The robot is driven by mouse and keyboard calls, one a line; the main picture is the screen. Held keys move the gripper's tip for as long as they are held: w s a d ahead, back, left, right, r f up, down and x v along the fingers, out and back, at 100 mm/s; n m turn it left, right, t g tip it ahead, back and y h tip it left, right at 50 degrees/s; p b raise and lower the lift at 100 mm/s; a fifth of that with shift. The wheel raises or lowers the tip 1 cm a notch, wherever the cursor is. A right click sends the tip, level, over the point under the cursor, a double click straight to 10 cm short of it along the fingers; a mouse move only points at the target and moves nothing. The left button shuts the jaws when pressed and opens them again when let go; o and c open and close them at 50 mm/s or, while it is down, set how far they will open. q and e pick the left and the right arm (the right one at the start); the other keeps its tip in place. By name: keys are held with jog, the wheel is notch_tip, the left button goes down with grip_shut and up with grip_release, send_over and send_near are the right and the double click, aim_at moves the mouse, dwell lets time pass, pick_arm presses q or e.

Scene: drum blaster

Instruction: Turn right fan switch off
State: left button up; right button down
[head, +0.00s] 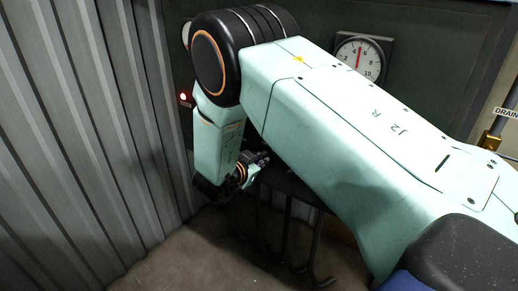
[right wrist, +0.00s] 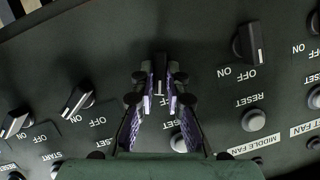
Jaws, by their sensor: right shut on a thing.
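My right gripper (right wrist: 160,92) is shut on a black switch knob (right wrist: 160,62) on the dark control panel in the right wrist view. The knob points straight up the picture, and the fingers hide part of it and its markings. A second black knob (right wrist: 250,42) stands to the right, with ON and OFF lettering below it. In the head view, my right gripper (head: 250,172) is low beside the panel, and my arm hides the switches. My left gripper is not in view.
Other black knobs (right wrist: 77,100) sit to the left on the panel. Round grey reset buttons (right wrist: 253,120) lie close by. In the head view, a corrugated metal wall (head: 95,130) rises close on the left. A white gauge (head: 362,60) is at the back.

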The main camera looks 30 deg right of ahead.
jog(key=shift+w+d+r+n+g+p, duration=0.2)
jog(key=shift+n+g+p, duration=0.3)
jog(key=shift+n+p, duration=0.35)
jog(key=shift+a+n+g+h+p, duration=0.1)
jog(key=shift+n+g+h+p, duration=0.25)
jog(key=shift+p, duration=0.2)
jog(key=c, duration=1.5)
grip_release()
jog(key=shift+f, duration=0.1)
jog(key=shift+o, duration=0.7)
jog(key=shift+f, duration=0.1)
jog(key=v, duration=0.7)
